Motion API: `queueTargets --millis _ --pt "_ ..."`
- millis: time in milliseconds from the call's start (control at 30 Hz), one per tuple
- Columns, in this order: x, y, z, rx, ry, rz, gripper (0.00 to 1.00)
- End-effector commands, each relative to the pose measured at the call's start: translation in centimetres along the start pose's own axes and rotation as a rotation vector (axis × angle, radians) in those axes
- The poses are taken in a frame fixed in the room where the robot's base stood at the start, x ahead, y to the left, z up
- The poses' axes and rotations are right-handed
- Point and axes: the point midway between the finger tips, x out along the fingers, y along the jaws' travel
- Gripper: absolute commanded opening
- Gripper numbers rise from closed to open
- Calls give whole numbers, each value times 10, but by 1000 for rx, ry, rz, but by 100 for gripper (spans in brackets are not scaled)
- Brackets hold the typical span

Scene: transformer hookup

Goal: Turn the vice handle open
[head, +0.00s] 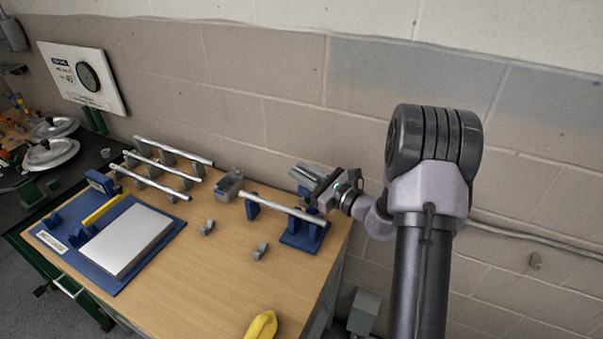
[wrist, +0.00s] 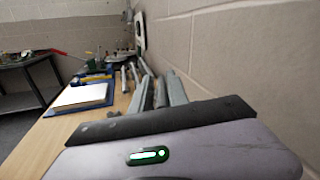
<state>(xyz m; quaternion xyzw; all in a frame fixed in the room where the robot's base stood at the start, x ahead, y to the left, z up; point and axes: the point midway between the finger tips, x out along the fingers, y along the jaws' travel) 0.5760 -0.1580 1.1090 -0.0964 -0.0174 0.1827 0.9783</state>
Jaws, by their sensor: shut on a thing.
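A blue vice (head: 303,234) stands near the right edge of the wooden bench, with one end of a silver rod (head: 285,207) in it. A small blue stand (head: 252,206) is at the rod's other end. My gripper (head: 305,178) is low over the bench's right back edge, just behind the vice. Its grey fingers point left along the wall and show in the wrist view (wrist: 160,92). The gripper is shut, at the vice handle. The handle itself is hidden by the gripper, and the contact cannot be made out.
Several silver rods (head: 160,164) lie on holders at the back left. A blue tray (head: 70,267) with a pale plate (head: 126,240) is at the left front. A yellow object (head: 262,325) lies at the front edge. The block wall (head: 290,90) is close behind. The bench middle is mostly clear.

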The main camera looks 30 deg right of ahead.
Motion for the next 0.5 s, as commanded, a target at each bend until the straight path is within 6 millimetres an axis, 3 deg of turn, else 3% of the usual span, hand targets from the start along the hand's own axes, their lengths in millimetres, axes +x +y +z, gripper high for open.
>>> queueTargets --millis 33,67,100,500 --pt "0 -2 2 -2 -3 -5 0" --pt "0 -2 2 -2 -3 -5 26" --pt "0 -2 2 -2 -3 -5 33" --pt "-9 -2 1 -2 0 -3 33"
